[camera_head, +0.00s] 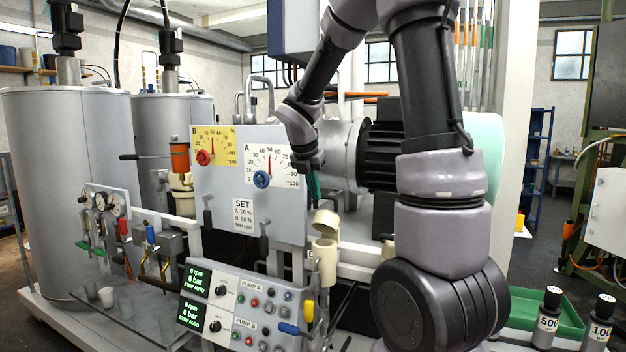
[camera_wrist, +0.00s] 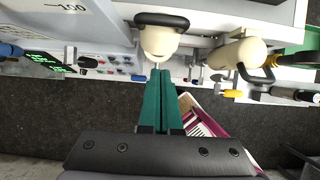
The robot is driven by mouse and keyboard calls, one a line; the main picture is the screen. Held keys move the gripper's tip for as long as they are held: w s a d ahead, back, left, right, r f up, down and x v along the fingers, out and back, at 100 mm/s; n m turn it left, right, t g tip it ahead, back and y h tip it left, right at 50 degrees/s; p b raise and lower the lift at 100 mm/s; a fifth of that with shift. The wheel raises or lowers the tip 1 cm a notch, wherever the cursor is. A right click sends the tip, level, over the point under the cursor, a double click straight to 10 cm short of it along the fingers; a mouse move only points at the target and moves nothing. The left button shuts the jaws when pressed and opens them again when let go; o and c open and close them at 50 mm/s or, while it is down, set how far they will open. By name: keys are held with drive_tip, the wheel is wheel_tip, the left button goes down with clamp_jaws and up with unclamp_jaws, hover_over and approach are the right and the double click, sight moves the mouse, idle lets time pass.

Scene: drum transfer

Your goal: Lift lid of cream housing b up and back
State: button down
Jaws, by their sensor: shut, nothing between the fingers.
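A cream housing (camera_head: 324,262) stands beside the pump panel in the head view, with a letter beside it that is too small to read surely. Its cream lid (camera_head: 325,221) is tilted up above the body. A second cream housing (camera_head: 388,249) is mostly hidden behind my arm. In the wrist view, one cream housing (camera_wrist: 160,42) with a black rim or handle lies just beyond my fingertips, and another cream housing (camera_wrist: 238,53) is to the right. My gripper (camera_wrist: 159,72) has its teal fingers shut and empty. In the head view, my gripper (camera_head: 313,190) is above the tilted lid.
The dial board (camera_head: 222,185) stands left of my gripper and the pump control panel (camera_head: 240,310) is below. Grey tanks (camera_head: 70,170) fill the left.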

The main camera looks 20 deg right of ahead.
sight(325, 211)
drive_tip(key=w+d+f, duration=0.1)
drive_tip(key=d, duration=0.1)
drive_tip(key=w+d+f, duration=0.1)
drive_tip(key=w, duration=0.1)
drive_tip(key=shift+w+d+f, duration=0.15)
drive_tip(key=shift+w+d, duration=0.15)
drive_tip(key=shift+d, duration=0.05)
drive_tip(key=shift+w+d, duration=0.1)
drive_tip(key=shift+w+d+r, duration=0.6)
drive_tip(key=shift+w+d, duration=0.15)
drive_tip(key=w+d+f, duration=0.1)
drive_tip(key=w+d, duration=0.8)
drive_tip(key=d, duration=0.1)
drive_tip(key=shift+w, duration=0.4)
